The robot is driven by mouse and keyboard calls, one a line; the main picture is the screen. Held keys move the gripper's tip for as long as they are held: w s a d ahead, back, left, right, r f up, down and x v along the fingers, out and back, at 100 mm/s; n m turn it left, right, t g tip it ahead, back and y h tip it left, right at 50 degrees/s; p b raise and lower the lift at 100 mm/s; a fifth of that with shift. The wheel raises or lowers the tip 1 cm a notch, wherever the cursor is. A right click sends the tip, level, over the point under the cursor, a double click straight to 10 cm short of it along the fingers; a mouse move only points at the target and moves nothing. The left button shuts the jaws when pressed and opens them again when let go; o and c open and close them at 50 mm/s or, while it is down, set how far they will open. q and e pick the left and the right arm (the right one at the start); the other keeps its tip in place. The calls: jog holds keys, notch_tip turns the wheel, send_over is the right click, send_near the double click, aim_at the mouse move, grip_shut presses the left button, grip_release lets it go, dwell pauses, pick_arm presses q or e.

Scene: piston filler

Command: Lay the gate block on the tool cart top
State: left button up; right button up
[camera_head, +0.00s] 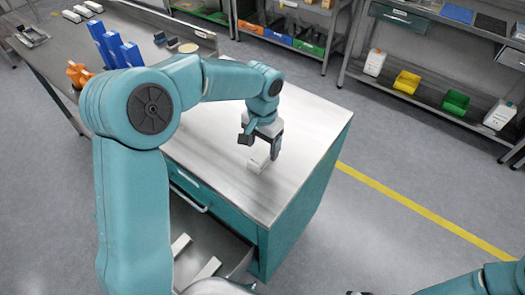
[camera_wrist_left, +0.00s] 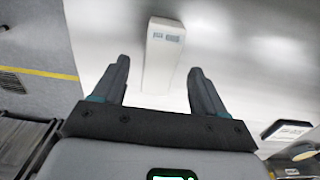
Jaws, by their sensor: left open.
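The gate block, a pale, long narrow block (camera_head: 258,162), lies on the bare metal top of the teal tool cart (camera_head: 310,125). In the left wrist view the block (camera_wrist_left: 163,45) shows a small dark marking near its far end. My left gripper (camera_head: 262,147) points down over it, open. In the left wrist view its two dark fingers (camera_wrist_left: 159,68) stand apart on either side of the block's near part, with a visible gap each side.
The cart's drawer (camera_head: 222,250) stands open at the front with pale bars in it. A grey workbench (camera_head: 60,50) with blue (camera_head: 115,45) and orange parts (camera_head: 78,74) is at the left. Shelves with bins line the back. The cart top around the block is clear.

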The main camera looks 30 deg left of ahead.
aim_at(263, 153)
pick_arm(q)
notch_tip(263, 153, up, 9)
jog(key=shift+f, duration=0.15)
dwell(0.4)
